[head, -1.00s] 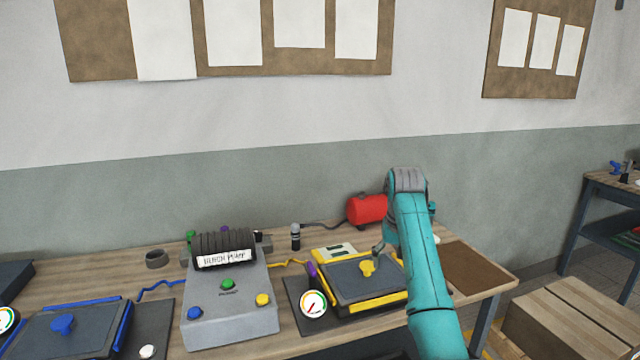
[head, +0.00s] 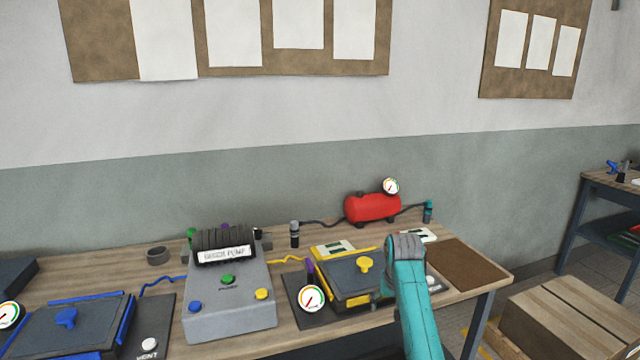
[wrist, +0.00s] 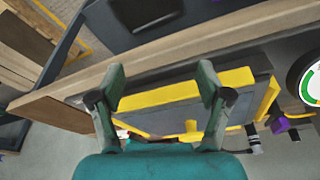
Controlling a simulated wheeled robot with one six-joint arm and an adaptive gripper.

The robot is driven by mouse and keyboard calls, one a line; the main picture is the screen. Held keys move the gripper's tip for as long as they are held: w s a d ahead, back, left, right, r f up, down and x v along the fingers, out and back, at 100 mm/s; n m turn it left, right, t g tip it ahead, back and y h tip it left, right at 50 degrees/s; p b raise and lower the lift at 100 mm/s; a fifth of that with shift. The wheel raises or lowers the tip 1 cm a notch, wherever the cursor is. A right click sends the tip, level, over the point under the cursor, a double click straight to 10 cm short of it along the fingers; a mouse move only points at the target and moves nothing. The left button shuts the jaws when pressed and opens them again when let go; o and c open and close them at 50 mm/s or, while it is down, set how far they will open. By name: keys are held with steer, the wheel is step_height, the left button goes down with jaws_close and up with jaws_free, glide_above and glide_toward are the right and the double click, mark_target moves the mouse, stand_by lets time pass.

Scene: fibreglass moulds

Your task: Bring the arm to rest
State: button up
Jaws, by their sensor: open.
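My arm shows at the right of the bench in the head view, its teal elbow raised in front of the yellow-framed mould (head: 350,278). In the wrist view my gripper (wrist: 160,82) has its two teal fingers spread apart with nothing between them. The yellow edge of the mould (wrist: 170,100) shows behind the fingers, apart from them as far as I can tell. In the head view the gripper itself is mostly hidden at the mould's right side.
The grey pump box (head: 228,300) stands left of the yellow mould, with a gauge (head: 311,298) between them. A red tank (head: 372,207) is at the back. The blue-framed mould (head: 70,325) is at the left. A brown mat (head: 462,264) lies at the right end. Wooden crates (head: 575,315) stand beyond it.

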steer(key=s+f+t, duration=0.1)
steer(key=s+f, duration=0.5)
steer(key=f, duration=0.5)
steer(key=s+f+t, duration=0.2)
steer(key=s+f, duration=0.4)
steer(key=f, duration=0.4)
steer(key=s+f+t, duration=0.1)
steer(key=s+f, duration=0.3)
steer(key=s, duration=0.5)
steer(key=s+f+t, duration=0.1)
steer(key=s+f, duration=0.3)
steer(key=s, duration=0.5)
steer(key=s+r+t, duration=0.2)
steer(key=s+r, duration=0.1)
steer(key=s, duration=0.8)
steer(key=s+r+t, duration=0.2)
steer(key=s+r, duration=0.1)
steer(key=s, duration=0.8)
steer(key=s+r+t, duration=0.2)
steer(key=s+r, duration=1.2)
steer(key=r, duration=0.5)
steer(key=shift+s+a+n+t, duration=0.15)
steer(key=shift+s+n+t, duration=0.15)
steer(key=shift+n, duration=0.1)
